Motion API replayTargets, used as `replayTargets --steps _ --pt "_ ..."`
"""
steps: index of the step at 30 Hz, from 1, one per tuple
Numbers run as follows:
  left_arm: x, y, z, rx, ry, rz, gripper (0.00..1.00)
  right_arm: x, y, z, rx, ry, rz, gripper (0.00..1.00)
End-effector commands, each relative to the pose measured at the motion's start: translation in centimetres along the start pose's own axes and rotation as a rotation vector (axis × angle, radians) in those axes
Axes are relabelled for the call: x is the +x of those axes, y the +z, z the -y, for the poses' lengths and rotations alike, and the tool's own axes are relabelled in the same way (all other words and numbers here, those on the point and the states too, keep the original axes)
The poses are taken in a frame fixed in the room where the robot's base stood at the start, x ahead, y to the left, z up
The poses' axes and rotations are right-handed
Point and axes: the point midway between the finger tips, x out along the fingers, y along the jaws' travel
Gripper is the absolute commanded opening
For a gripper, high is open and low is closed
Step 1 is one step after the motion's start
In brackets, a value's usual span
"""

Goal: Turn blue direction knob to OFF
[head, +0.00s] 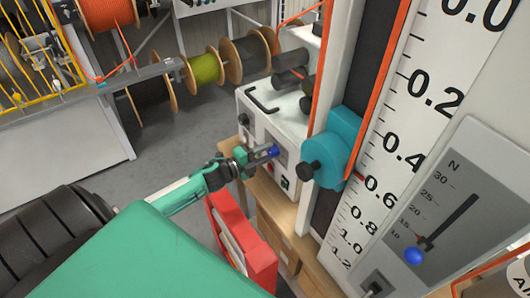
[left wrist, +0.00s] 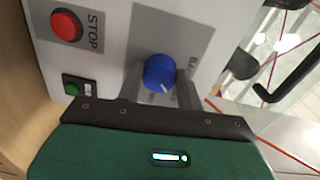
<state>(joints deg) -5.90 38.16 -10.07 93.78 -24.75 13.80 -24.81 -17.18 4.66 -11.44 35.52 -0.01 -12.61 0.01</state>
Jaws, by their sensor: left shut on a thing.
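The blue direction knob (left wrist: 159,72) sits on a grey label plate (left wrist: 200,30) on the white control box. It has a white pointer mark, and the plate's lettering is mostly hidden by my fingers. In the head view my left gripper (head: 262,155) reaches in from the left to the front of the white box (head: 257,117). My right gripper is not in view.
A red STOP button (left wrist: 67,25) and a green switch (left wrist: 72,87) are beside the knob. A black handle (head: 262,101) is on the box. A teal block with a black knob (head: 309,171) stands to the right. A red case (head: 262,255) is below.

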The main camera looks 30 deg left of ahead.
Motion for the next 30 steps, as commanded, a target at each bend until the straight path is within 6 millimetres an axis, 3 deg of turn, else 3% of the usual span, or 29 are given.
replayTargets --steps 16,17,19,30 --pt "0.01 0.14 0.07 -0.022 -0.001 0.002 0.14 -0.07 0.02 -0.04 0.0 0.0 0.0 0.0" --pt "0.01 0.14 0.07 -0.022 -0.001 0.002 0.42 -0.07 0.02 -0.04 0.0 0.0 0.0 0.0" --pt "0.01 0.12 0.06 -0.022 -0.001 0.001 0.56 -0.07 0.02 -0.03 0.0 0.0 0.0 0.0" --pt "-0.25 0.05 -0.1 -0.022 0.0 0.0 0.58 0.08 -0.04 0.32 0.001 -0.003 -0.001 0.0"
